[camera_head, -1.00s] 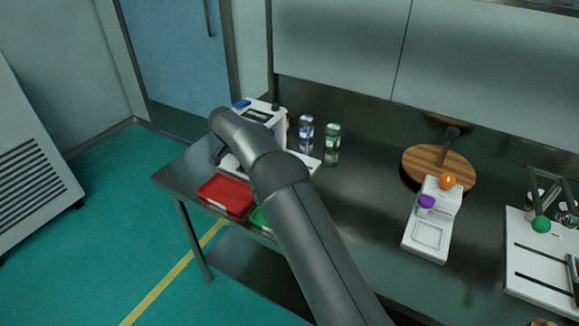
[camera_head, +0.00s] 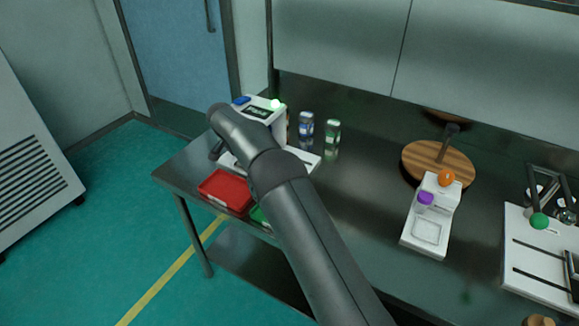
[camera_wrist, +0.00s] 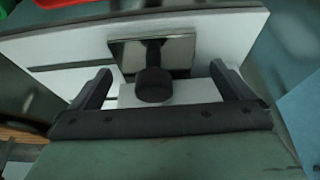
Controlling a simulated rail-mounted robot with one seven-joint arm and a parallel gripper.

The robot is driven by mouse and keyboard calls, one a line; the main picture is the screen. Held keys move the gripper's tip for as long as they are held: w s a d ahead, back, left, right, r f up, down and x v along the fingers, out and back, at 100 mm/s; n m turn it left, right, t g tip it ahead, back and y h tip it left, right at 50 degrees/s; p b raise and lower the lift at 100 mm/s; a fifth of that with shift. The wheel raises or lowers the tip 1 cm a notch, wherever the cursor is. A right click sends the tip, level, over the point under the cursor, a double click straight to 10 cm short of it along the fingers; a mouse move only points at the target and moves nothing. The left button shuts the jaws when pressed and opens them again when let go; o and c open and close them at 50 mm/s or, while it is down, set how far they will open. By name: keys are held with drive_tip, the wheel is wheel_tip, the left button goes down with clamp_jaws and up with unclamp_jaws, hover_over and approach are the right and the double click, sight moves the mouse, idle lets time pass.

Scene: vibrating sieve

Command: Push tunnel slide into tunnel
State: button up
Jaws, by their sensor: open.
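The white machine (camera_head: 266,108) stands at the back left of the table, with a small screen (camera_head: 257,112), a blue part on top and a bright green-white light (camera_head: 276,104). My arm hides part of it. In the wrist view a shiny metal plate (camera_wrist: 180,52) carries a black knob (camera_wrist: 153,86) on a short stem, in front of white surfaces; it seems to be the tunnel slide. My gripper (camera_wrist: 160,75) is open, one finger on each side of the knob and apart from it. The tunnel opening cannot be made out. My fingers are not clear in the head view.
A red tray (camera_head: 226,190) and a mostly hidden green tray (camera_head: 259,216) lie at the table's front left. Two small jars (camera_head: 306,128) (camera_head: 332,136) stand right of the machine.

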drive_tip(key=p+v, duration=0.2)
drive_tip(key=v, duration=0.7)
idle(0.5)
drive_tip(key=s+d+r+n+g, duration=0.1)
drive_tip(key=s+d+r, duration=0.4)
drive_tip(key=s+d, duration=0.3)
drive_tip(key=s+d+r+n+g, duration=0.15)
drive_tip(key=s+d+r, duration=0.4)
drive_tip(key=d, duration=0.55)
drive_tip(key=s+d+f+n, duration=0.1)
drive_tip(key=s+d, duration=0.2)
drive_tip(key=s, duration=0.7)
drive_tip(key=s+d+f+n+y+p, duration=0.1)
drive_tip(key=s+d, duration=0.3)
drive_tip(key=s, duration=0.6)
drive_tip(key=s+d+f+n+g+y, duration=0.1)
drive_tip(key=s+d, duration=0.3)
drive_tip(key=s, duration=0.7)
drive_tip(key=shift+f+n, duration=0.45)
drive_tip(key=shift+f, duration=0.25)
